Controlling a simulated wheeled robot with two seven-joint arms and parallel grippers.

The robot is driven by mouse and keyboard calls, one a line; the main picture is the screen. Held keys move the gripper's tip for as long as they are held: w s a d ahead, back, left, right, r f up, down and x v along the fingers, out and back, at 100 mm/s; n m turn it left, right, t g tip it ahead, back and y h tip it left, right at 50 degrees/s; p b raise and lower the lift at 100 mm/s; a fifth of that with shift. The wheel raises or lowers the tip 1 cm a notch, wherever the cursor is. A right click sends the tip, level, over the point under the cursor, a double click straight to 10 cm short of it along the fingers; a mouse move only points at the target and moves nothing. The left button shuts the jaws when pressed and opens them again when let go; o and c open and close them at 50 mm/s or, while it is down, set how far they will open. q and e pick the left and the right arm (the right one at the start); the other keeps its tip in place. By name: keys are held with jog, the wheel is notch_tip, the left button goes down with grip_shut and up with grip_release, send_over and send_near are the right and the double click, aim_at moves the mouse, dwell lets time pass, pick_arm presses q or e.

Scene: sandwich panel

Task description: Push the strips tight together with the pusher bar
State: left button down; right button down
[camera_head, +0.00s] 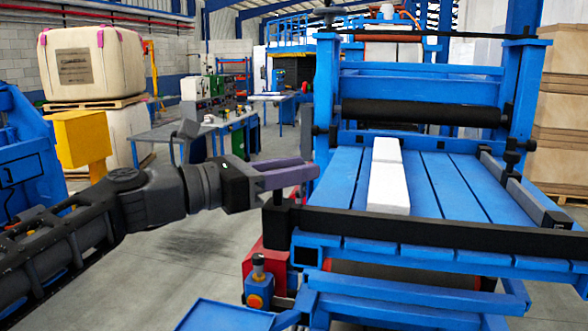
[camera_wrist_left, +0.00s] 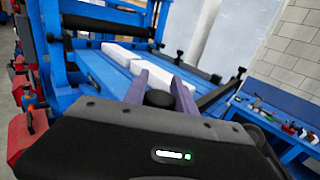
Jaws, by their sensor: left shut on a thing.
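Two white strips lie end to end on the blue slatted table, the near strip (camera_head: 389,188) and the far strip (camera_head: 386,150). I cannot tell whether a small gap is between them. They also show in the left wrist view (camera_wrist_left: 125,54). The black pusher bar (camera_head: 430,226) lies across the table's front, close to the near strip's end; I cannot tell if they touch. My left gripper (camera_head: 300,178) is at the bar's left end, its purple fingers on either side of a round black knob (camera_wrist_left: 158,98), shut on it. My right gripper is out of view.
A blue press frame with a black roller (camera_head: 420,113) stands at the table's far end. A dark rail (camera_head: 525,193) runs along the table's right side. The slats (camera_head: 335,180) on either side of the strips are bare. A blue tray (camera_head: 225,316) is low in front.

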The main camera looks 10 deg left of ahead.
pick_arm(q)
jog(key=w+p, duration=0.2)
jog(key=w, duration=0.6)
jog(key=shift+w+d, duration=0.2)
jog(key=shift+d, duration=0.05)
jog(key=c, duration=1)
grip_release()
jog(key=shift+a, duration=0.1)
jog(key=shift+b+v, duration=0.8)
jog(key=shift+v, duration=3.05)
